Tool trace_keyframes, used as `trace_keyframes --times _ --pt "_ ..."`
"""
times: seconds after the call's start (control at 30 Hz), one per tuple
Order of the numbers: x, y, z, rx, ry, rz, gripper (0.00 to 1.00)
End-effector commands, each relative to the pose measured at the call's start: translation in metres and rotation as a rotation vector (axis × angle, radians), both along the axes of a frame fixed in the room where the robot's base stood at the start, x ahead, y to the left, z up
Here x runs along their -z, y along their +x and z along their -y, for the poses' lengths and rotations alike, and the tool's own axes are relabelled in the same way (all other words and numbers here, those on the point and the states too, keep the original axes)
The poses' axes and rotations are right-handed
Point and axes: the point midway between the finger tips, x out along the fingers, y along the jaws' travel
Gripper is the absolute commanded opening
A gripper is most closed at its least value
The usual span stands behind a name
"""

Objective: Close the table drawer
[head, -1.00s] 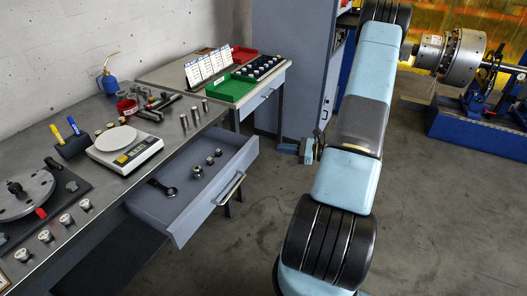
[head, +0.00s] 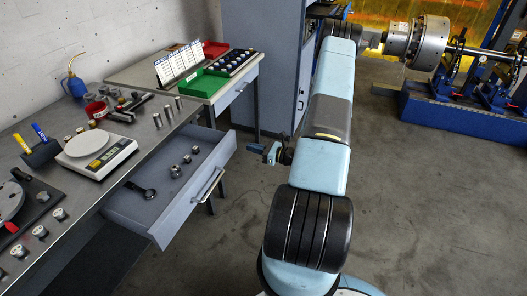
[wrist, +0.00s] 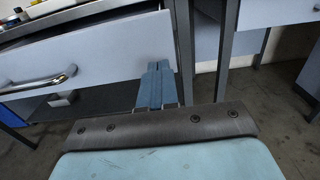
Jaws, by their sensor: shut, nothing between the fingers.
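The table drawer (head: 132,207) is pulled out from under the grey workbench (head: 140,143). A black wrench-like tool (head: 141,190) and several small metal pieces (head: 186,159) lie in it. Its front has a silver bar handle (head: 208,184). In the wrist view the pale drawer front (wrist: 100,52) fills the upper left, with the handle (wrist: 38,82) at far left. My gripper (head: 257,148) is shut and empty, to the right of the drawer front in the head view. In the wrist view my blue fingers (wrist: 159,66) overlap the front's right end; I cannot tell whether they touch it.
A side table (head: 222,100) with a green tray (head: 204,86) stands behind the workbench. A grey cabinet (head: 262,60) stands beyond. A rotor (head: 430,42) on a blue stand is at right. Floor right of the drawer is clear.

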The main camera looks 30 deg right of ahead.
Motion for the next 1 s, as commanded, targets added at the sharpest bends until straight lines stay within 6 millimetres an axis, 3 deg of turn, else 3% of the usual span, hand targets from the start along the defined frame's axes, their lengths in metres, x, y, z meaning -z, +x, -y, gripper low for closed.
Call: trace_keyframes --times 0.2,0.4,1.0 --pt "0.0 0.029 -0.021 -0.003 -0.001 0.001 0.0" --pt "0.0 0.043 -0.032 -0.001 -0.001 0.001 0.0" --pt "0.0 0.05 -0.033 0.005 -0.001 0.0 0.0"
